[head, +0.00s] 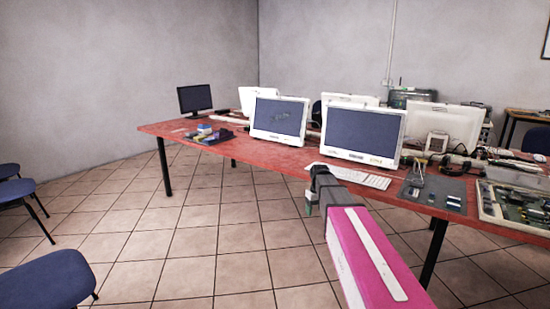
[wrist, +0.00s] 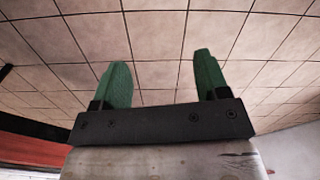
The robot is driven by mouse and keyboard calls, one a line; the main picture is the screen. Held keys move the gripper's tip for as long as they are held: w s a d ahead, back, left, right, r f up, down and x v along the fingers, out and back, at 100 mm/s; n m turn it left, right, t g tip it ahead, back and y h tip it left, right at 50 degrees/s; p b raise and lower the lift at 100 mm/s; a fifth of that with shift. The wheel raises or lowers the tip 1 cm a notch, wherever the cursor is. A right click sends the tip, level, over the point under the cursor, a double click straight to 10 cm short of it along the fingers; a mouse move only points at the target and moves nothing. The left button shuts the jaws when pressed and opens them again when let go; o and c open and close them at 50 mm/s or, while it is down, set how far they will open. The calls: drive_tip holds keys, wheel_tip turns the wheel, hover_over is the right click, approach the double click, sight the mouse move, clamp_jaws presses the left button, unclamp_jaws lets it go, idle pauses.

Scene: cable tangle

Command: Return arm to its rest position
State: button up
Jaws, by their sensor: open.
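My arm, with a pink and white link, reaches forward from the bottom right of the head view. My gripper (head: 309,203) is at its end, in front of the near edge of the red table (head: 260,155). In the wrist view my gripper (wrist: 157,82) shows two green fingers spread apart with nothing between them. Only tiled floor shows beyond the fingers. In the head view the gripper overlaps the table edge, and I cannot tell the exact gap.
Two white monitors (head: 278,118) (head: 361,132) and a keyboard (head: 348,175) stand on the table. Circuit boards (head: 520,205) and cables lie at the right. Blue chairs (head: 45,270) stand at the left. The tiled floor (head: 200,245) between is clear.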

drive_tip(key=s+f+m, duration=0.2)
drive_tip(key=s+f, duration=0.4)
drive_tip(key=s, duration=0.6)
drive_tip(key=s+f+m, duration=0.1)
drive_tip(key=s+f, duration=0.4)
drive_tip(key=s, duration=0.6)
drive_tip(key=shift+s+d+f+m, duration=0.35)
drive_tip(key=shift+d+f+m, duration=0.05)
